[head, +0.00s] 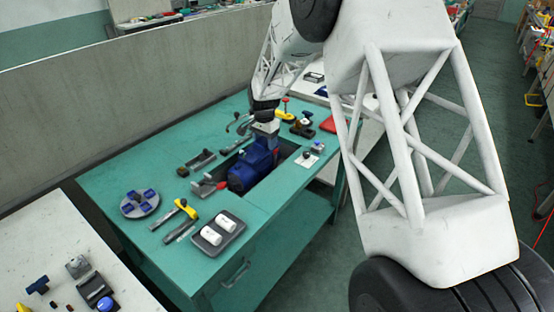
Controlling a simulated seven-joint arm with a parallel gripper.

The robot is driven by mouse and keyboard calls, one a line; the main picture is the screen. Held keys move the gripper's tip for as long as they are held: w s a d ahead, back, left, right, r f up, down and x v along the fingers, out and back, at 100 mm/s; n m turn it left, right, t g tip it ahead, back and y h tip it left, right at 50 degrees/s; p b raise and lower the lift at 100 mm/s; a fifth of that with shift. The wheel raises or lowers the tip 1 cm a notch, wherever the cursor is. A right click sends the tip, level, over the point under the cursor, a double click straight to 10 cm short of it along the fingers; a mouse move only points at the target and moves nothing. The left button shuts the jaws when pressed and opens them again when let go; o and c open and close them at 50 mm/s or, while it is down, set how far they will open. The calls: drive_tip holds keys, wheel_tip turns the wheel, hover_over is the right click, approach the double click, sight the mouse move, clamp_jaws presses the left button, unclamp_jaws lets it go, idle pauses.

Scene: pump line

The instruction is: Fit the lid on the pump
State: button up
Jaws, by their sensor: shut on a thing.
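The blue pump (247,172) sits in a dark rectangular recess in the green workbench. My gripper (267,131) is directly above the rear right end of the pump, pointing down. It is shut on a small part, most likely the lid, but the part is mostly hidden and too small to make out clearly. I cannot tell whether that part touches the pump.
A grey clamp-like tool (207,186) lies just left of the pump. A round grey tray with blue pieces (140,203), a yellow-handled tool (187,209) and a dark tray with two white cylinders (217,233) lie in front. More small parts (303,124) stand behind right.

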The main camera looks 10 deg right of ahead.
drive_tip(key=w+a+r, duration=0.2)
drive_tip(key=w+a, duration=0.2)
drive_tip(key=w, duration=0.4)
drive_tip(key=shift+w+r, duration=0.15)
drive_tip(key=shift+r, duration=0.1)
drive_tip(key=shift+f, duration=0.2)
drive_tip(key=shift+f, duration=3.05)
drive_tip(key=shift+f, duration=1.8)
idle(0.6)
drive_tip(key=o, duration=1.1)
drive_tip(key=shift+r, duration=0.1)
